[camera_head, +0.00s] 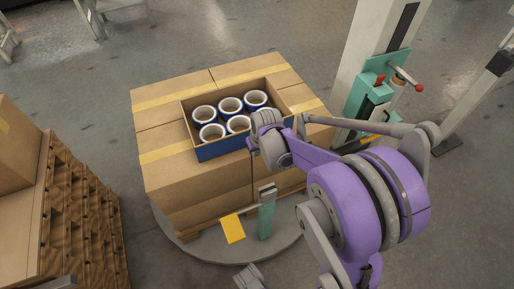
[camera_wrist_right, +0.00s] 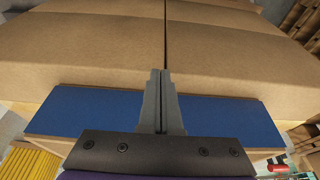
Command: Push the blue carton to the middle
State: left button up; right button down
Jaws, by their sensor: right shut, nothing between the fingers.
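The blue carton (camera_head: 222,147) is an open box with several white-and-blue tape rolls (camera_head: 231,105) standing in it. In the right wrist view, the shut, empty fingers (camera_wrist_right: 162,88) lie across the carton's blue wall (camera_wrist_right: 85,110). I cannot tell whether they touch it. My left gripper cannot be made out.
The brown boxes (camera_head: 165,140) form a taped stack on a pallet on a round grey plate (camera_head: 190,247). A pale column with a green carriage (camera_head: 368,97) stands behind right. More boxes on a wooden pallet stack (camera_head: 85,225) are at left. The box top left of the carton is clear.

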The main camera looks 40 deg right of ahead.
aim_at(241, 122)
jog(key=w, duration=0.2)
jog(key=w+d, duration=0.1)
jog(key=w, duration=0.1)
jog(key=shift+d+f, duration=0.1)
jog(key=shift+f, duration=0.3)
jog(key=w+d, duration=0.1)
jog(key=w, duration=0.2)
jog(key=w+d, duration=0.1)
jog(key=w, duration=0.2)
jog(key=w+d, duration=0.1)
jog(key=w, duration=0.3)
jog(key=shift+d, duration=0.1)
jog(key=shift+s, duration=0.15)
